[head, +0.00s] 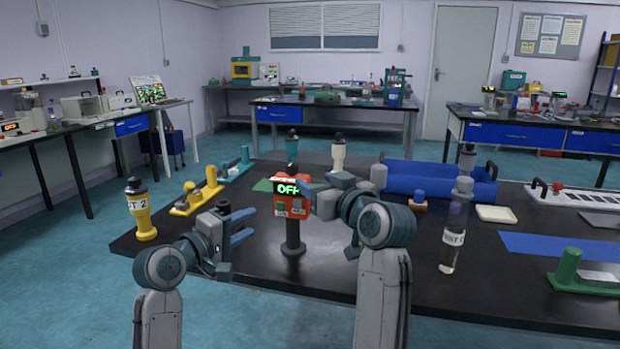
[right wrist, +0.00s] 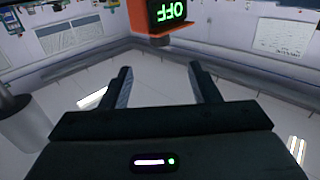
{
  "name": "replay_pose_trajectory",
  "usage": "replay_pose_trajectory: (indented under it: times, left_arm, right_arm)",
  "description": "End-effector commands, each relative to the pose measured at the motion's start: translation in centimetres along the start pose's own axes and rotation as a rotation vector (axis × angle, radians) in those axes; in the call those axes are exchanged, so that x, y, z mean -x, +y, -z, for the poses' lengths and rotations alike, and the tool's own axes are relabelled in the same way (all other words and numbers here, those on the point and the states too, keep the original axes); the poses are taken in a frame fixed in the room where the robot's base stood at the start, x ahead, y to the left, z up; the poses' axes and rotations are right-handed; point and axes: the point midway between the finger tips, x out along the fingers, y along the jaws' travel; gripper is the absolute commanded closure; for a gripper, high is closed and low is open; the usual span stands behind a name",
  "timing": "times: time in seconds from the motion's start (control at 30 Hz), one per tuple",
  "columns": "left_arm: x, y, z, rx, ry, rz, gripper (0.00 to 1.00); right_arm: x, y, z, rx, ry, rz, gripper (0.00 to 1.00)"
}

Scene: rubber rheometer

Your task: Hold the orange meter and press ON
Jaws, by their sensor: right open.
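The orange meter (head: 290,206) stands upright on the black table, with a dark handle below its orange body. Its display reads OFF in green. In the right wrist view the meter (right wrist: 172,28) appears upside down at the top edge, beyond my fingertips. My left gripper (head: 246,226) is to the left of the meter, its blue fingers apart and empty, pointing toward it. My right gripper (head: 318,196) is close to the meter's right side in the head view. In the right wrist view my right gripper (right wrist: 165,84) is open with nothing between its fingers.
A yellow bottle (head: 140,212) stands at the table's left edge. A clear labelled bottle (head: 452,240) is right of my right arm. A blue tray (head: 435,182), a small white dish (head: 496,214) and a green press-like tool (head: 568,268) lie further right. Pale bottles stand behind the meter.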

Motion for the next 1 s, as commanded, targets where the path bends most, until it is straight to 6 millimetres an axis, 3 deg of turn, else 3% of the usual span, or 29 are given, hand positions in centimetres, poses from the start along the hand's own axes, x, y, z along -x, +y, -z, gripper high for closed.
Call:
replay_pose_trajectory:
  times: [0.5, 0.7, 1.0]
  left_arm:
    - [0.0, 0.0, 0.0, 0.0, 0.0, 0.0, 0.64]
    - [0.0, 0.0, 0.0, 0.0, 0.0, 0.0, 0.64]
    - [0.0, 0.0, 0.0, 0.0, 0.0, 0.0, 0.64]
  right_arm:
    - [-8.5, 0.0, -0.1, 0.0, -0.003, 0.001, 0.45]
    - [-9.7, 0.0, -0.1, 0.0, -0.001, 0.0, 0.45]
    - [-9.8, 0.0, -0.1, -0.001, -0.001, 0.0, 0.47]
